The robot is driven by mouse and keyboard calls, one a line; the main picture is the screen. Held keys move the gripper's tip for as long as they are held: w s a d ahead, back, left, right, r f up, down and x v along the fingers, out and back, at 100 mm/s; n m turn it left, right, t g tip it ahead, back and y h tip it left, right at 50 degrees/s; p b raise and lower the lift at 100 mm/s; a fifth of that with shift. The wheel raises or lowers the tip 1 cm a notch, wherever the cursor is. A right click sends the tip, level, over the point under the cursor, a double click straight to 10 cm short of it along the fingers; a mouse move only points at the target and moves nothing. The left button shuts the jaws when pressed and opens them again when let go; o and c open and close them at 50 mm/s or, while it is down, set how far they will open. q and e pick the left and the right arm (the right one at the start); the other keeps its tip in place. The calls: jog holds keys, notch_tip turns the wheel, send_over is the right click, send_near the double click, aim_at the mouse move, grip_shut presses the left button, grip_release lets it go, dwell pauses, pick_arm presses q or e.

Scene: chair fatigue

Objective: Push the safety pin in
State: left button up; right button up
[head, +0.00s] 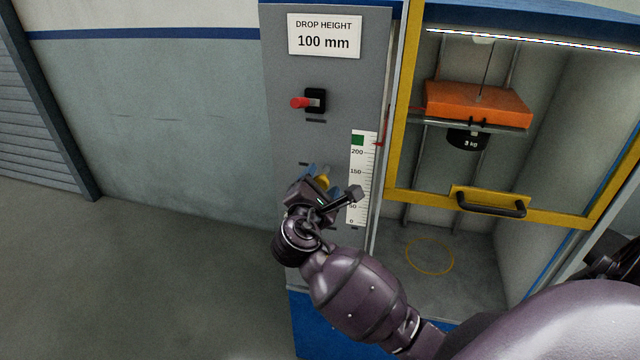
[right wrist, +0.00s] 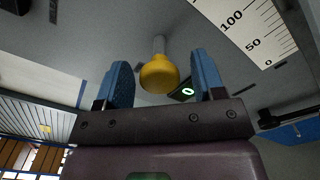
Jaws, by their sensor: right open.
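The safety pin's yellow knob (right wrist: 159,73) sits on a grey shaft that runs into the grey panel, so the pin stands out from it. In the right wrist view the knob is between the two blue finger pads of my right gripper (right wrist: 162,68), with gaps on both sides. In the head view my right gripper (head: 317,177) is at the lower part of the panel (head: 285,135), and the knob (head: 323,181) is partly hidden by it. The gripper is open. My left gripper is out of view.
A yellow-framed door (head: 395,150) with a black handle (head: 490,207) fronts a chamber with an orange carriage (head: 480,102) and a 3 kg weight (head: 468,140). Floor at left is clear.

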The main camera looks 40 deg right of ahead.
jog(key=v, duration=1.1)
jog(key=shift+b, duration=0.3)
jog(key=shift+d, duration=0.1)
